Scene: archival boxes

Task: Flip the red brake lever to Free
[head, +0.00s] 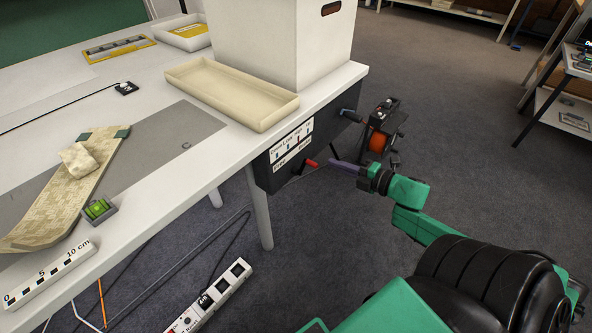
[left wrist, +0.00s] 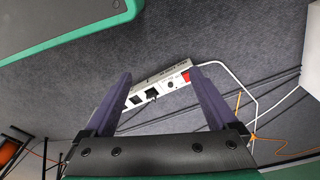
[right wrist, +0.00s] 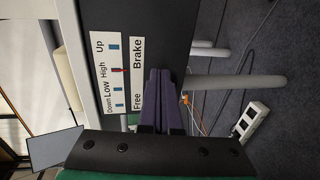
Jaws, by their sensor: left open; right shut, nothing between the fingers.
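The red brake lever (head: 311,163) sticks out from the dark control box under the table's edge, toward the Brake end of its label in the head view. My right gripper (head: 333,163) is shut and empty, its fingertips just right of the lever; I cannot tell whether they touch. In the right wrist view the shut fingers (right wrist: 160,72) lie beside the Free/Brake label (right wrist: 137,75), and the lever is not clearly seen. My left gripper (left wrist: 162,84) is open and empty above the floor; it is outside the head view.
The control box (head: 262,172) also carries a Down/Low/High/Up label (right wrist: 108,72). A crank with an orange part (head: 378,142) stands near my right wrist. A cream tray (head: 232,95) and a white box (head: 285,40) sit above. A power strip (head: 210,300) lies on the floor.

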